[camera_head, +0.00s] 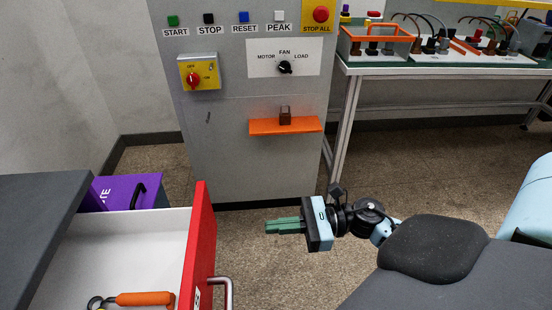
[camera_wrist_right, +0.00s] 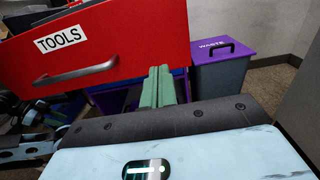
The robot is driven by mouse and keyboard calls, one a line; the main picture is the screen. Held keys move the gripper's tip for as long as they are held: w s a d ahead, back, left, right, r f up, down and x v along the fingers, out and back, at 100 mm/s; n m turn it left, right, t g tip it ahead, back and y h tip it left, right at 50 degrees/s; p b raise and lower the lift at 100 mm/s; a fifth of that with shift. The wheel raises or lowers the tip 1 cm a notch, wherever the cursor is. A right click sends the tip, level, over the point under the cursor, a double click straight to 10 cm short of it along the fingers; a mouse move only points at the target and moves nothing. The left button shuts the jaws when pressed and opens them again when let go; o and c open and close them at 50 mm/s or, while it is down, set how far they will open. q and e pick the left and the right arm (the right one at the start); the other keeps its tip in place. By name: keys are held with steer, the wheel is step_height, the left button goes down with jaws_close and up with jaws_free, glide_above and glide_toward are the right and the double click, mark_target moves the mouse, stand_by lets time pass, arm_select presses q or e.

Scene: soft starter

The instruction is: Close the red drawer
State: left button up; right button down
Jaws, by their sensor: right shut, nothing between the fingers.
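The red drawer (camera_head: 199,245) stands open at the lower left of the head view, with its white inside (camera_head: 135,250) showing. An orange-handled tool lies in it. In the right wrist view the red front (camera_wrist_right: 120,40) carries a "TOOLS" label and a metal bar handle (camera_wrist_right: 78,72). The handle is partly cut off in the head view (camera_head: 226,290). My right gripper (camera_head: 270,226) is shut and empty. It points left toward the red front, to the right of it and apart from it in the head view. My left gripper is not in view.
A purple-lidded waste bin (camera_head: 130,192) stands behind the drawer. A grey control cabinet (camera_head: 240,150) with an orange shelf (camera_head: 286,126) is at the back. A workbench (camera_head: 440,68) with electrical parts is at the back right. Floor is clear between drawer and gripper.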

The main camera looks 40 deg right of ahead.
mark_target(211, 232)
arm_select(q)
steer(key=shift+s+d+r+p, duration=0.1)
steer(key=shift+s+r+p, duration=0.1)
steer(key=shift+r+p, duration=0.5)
arm_select(e)
steer(key=x, duration=1.1)
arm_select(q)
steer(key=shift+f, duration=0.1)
